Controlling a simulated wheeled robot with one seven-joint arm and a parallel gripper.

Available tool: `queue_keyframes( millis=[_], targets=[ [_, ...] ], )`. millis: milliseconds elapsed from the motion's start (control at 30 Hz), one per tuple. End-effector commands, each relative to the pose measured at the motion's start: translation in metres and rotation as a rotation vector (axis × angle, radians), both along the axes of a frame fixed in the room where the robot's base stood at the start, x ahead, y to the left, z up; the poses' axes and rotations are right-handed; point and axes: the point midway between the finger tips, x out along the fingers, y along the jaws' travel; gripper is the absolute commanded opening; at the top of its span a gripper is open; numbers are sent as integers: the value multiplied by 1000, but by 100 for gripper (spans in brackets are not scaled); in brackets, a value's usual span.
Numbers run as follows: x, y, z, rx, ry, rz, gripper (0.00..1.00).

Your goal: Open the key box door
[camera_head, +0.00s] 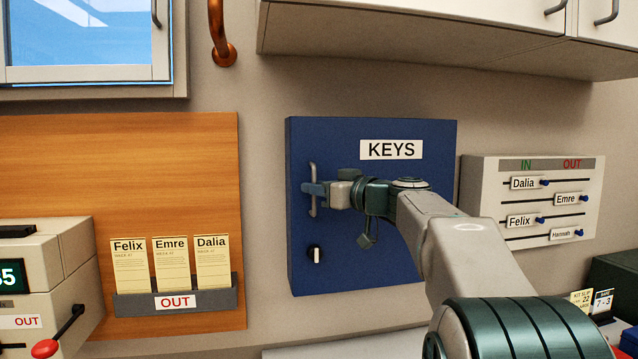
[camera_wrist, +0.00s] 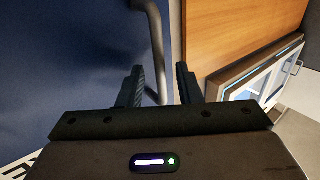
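The blue key box (camera_head: 400,262) hangs on the wall in the head view, with a white "KEYS" label (camera_head: 391,150). Its door looks shut. A grey vertical bar handle (camera_head: 313,205) is at the door's left edge, and a small knob (camera_head: 316,255) sits below it. My gripper (camera_head: 313,188) is at the handle. In the wrist view the handle bar (camera_wrist: 160,45) passes between the two fingers of my gripper (camera_wrist: 160,85). The fingers stand apart, with a visible gap on each side of the bar. My arm hides part of the door's right side.
A wooden board (camera_head: 100,180) with a grey "OUT" card rack (camera_head: 215,300) is left of the box. An IN/OUT name board (camera_head: 480,200) is close on the right. A white cabinet (camera_head: 420,30) overhangs above. A beige machine with a red-knobbed lever (camera_head: 45,348) is lower left.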

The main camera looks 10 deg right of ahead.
Motion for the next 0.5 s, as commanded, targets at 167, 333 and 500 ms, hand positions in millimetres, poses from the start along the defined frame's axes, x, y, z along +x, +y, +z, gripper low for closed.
queue_keyframes(
  millis=[167,333,500],
  targets=[
    [2,2,0,-1,-1,0,32],
    [2,1,0,-1,-1,0,18],
    [1,1,0,-1,-1,0,0]
  ],
)
